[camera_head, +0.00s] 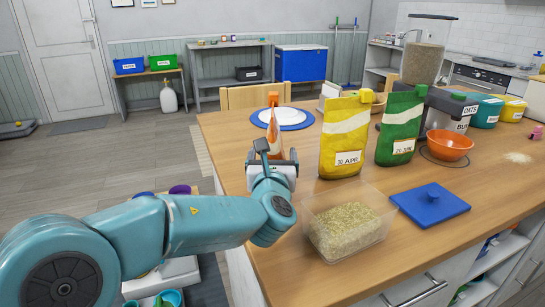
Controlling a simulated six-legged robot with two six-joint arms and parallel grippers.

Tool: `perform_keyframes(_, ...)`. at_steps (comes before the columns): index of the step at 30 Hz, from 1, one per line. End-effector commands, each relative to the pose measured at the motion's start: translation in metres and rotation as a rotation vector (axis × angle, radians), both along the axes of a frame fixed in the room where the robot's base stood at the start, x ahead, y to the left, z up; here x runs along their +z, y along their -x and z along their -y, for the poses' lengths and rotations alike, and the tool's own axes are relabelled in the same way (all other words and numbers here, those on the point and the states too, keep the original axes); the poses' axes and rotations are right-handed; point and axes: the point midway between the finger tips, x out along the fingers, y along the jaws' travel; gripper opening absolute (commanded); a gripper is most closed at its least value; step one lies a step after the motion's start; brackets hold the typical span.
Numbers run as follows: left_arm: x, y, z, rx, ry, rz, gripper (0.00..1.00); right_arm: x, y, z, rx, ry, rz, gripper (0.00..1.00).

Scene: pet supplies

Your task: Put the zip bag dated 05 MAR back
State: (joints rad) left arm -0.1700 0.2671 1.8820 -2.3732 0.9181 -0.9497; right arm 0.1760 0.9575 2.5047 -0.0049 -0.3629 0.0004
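An orange bag (274,128) with a pale band stands upright, almost edge-on, at the table's left side. Its date does not show, and its lower part is hidden behind my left gripper (274,158). The gripper is right at the bag, with its fingers mostly hidden by its own body, so I cannot tell whether they are closed on it. A yellow bag (343,138) labelled 30 APR and a green bag (398,128) labelled what looks like 26 JUN stand to the right. No label reading 05 MAR shows. My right gripper is not in view.
A clear tub (372,199) of grain stands at the front, beside a blue lid (430,204). An orange bowl (449,145) and a dispenser (423,62) are at the right. A blue-rimmed plate (283,117) lies behind the orange bag. Bare tabletop shows front right.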

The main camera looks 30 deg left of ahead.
Motion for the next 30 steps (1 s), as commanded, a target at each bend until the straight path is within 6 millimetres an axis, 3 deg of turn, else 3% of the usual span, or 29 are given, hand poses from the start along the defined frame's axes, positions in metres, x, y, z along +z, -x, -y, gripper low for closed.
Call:
perform_keyframes(7, 0.001, 0.010, 0.006, -0.002, 0.000, 0.000, 0.85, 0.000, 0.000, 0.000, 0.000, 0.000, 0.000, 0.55)
perform_keyframes(21, 0.002, 0.097, 0.047, -0.002, 0.000, 0.001, 0.85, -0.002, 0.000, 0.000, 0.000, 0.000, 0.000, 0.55)
perform_keyframes(30, 0.001, 0.109, 0.052, 0.000, -0.001, 0.000, 0.85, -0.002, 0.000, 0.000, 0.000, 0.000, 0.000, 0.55)
